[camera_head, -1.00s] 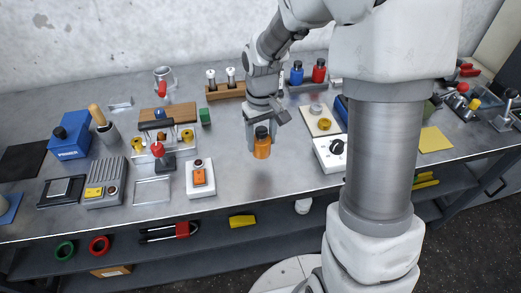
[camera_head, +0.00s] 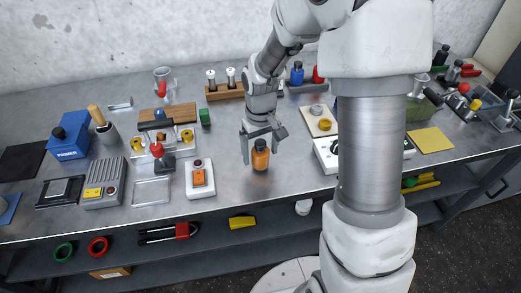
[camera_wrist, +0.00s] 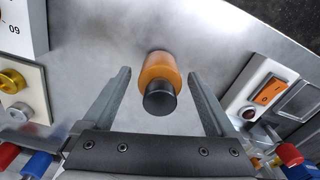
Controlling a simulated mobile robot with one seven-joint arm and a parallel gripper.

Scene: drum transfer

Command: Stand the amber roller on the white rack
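The amber roller (camera_head: 261,159) is an orange cylinder with a black top. It stands upright on the bare metal bench, near the front middle. In the wrist view the roller (camera_wrist: 160,75) lies between the two fingers with a gap on each side. My gripper (camera_head: 261,157) is open around it, pointing down, and does not touch it; it also shows in the wrist view (camera_wrist: 160,85). A pale frame (camera_head: 168,143) with gold spools stands to the left. I cannot tell for sure that it is the white rack.
A white switch box (camera_head: 199,189) stands left of the roller. A white dial box (camera_head: 323,151), partly behind my column, and a cream tray (camera_head: 316,124) are at right. A wooden rack (camera_head: 226,93) stands behind. Bare bench surrounds the roller.

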